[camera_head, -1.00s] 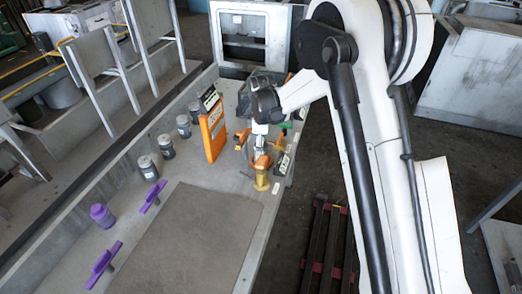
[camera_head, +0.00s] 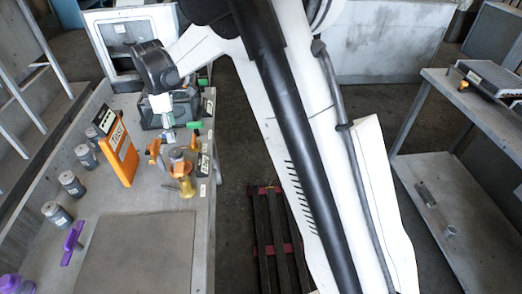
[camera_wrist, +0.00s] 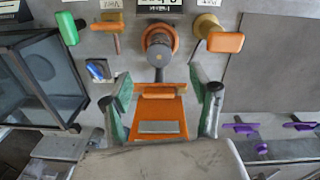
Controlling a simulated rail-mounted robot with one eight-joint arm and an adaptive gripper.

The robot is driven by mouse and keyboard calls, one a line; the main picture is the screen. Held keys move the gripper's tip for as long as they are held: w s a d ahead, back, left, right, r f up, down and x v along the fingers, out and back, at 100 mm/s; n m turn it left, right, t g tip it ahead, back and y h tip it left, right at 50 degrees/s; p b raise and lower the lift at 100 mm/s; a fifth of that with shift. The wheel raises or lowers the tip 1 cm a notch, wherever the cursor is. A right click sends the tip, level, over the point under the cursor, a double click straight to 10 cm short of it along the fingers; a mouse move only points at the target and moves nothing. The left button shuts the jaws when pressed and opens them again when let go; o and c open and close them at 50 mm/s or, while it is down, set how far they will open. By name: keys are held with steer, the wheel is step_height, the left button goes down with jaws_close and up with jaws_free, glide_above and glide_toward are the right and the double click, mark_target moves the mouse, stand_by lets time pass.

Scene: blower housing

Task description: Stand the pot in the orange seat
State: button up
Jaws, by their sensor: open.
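A dark cylindrical pot (camera_wrist: 158,44) stands within a round orange seat (camera_wrist: 175,38) at the upper middle of the wrist view. In the head view the pot (camera_head: 178,157) is small, and I cannot tell how deep it sits. My gripper (camera_wrist: 163,92) is open. Its two green-and-grey fingers are spread below the pot in the wrist view, apart from it, with no pot between them. An orange bar (camera_wrist: 160,88) and an orange panel with a grey rectangle show between and beyond the fingers. In the head view my gripper (camera_head: 168,134) is above the bench, just beyond the pot.
A green handle (camera_wrist: 68,28) and an orange handle (camera_wrist: 225,42) flank the seat. A glass-sided box (camera_wrist: 40,75) stands at left. In the head view, an orange panel (camera_head: 120,150) and several grey jars (camera_head: 70,183) stand at left; the mat (camera_head: 140,250) is clear.

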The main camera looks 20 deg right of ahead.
steer(key=s+d+r+m+t, duration=0.3)
steer(key=s+d+r+m, duration=0.5)
steer(key=s+d+r, duration=0.55)
steer(key=s+d+f+m+t, duration=0.1)
steer(key=s+d+m+t, duration=0.1)
steer(key=s, duration=0.8)
steer(key=s+d+m+t, duration=0.2)
steer(key=s+d+m, duration=0.2)
steer(key=s, duration=0.6)
steer(key=shift+s+f+m, duration=0.35)
steer(key=shift+s+m, duration=0.05)
steer(key=shift+m, duration=0.8)
steer(key=shift+d, duration=0.1)
steer(key=shift+f+b, duration=0.5)
